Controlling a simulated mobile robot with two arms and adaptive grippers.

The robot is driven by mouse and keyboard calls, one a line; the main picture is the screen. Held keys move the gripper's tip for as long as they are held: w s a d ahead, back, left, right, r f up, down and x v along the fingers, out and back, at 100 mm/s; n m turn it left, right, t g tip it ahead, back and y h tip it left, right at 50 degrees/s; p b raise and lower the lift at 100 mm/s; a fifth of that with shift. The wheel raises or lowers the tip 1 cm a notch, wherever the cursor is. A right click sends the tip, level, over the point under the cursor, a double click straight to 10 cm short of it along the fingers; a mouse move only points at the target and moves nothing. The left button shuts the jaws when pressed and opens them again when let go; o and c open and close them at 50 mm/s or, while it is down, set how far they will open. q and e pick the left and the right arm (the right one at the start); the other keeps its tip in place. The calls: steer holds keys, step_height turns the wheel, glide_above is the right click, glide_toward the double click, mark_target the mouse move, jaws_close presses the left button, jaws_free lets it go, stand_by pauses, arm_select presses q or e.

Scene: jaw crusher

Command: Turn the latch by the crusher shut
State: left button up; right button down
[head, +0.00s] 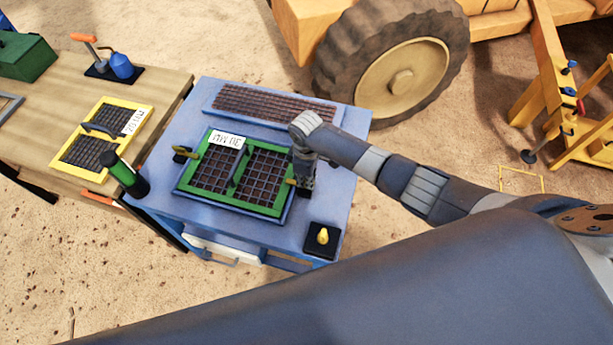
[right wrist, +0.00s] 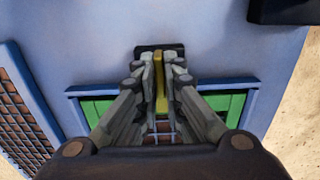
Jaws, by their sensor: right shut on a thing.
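A green-framed mesh screen (head: 228,197) lies in a blue seat on the blue table. A yellow latch (head: 181,152) sits at its left side. A second yellow latch (head: 291,182) is at its right side, partly hidden by my right gripper (head: 303,188). In the right wrist view, my right gripper (right wrist: 160,80) points down and its fingers are shut on this latch's narrow yellow handle (right wrist: 161,90). The handle sits on a black base (right wrist: 148,50) at the edge of the green frame. My left gripper is not in view.
A brown mesh panel (head: 270,104) lies along the table's back. A black block with a yellow knob (head: 322,237) is at the front right, and a green cylinder (head: 124,174) at the left edge. A wooden bench with a yellow-framed screen (head: 84,158) adjoins on the left.

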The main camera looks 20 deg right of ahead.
stand_by(0.3)
steer(key=c, duration=1.7)
jaws_free()
step_height(320, 180, up, 12)
steer(key=shift+r, duration=0.1)
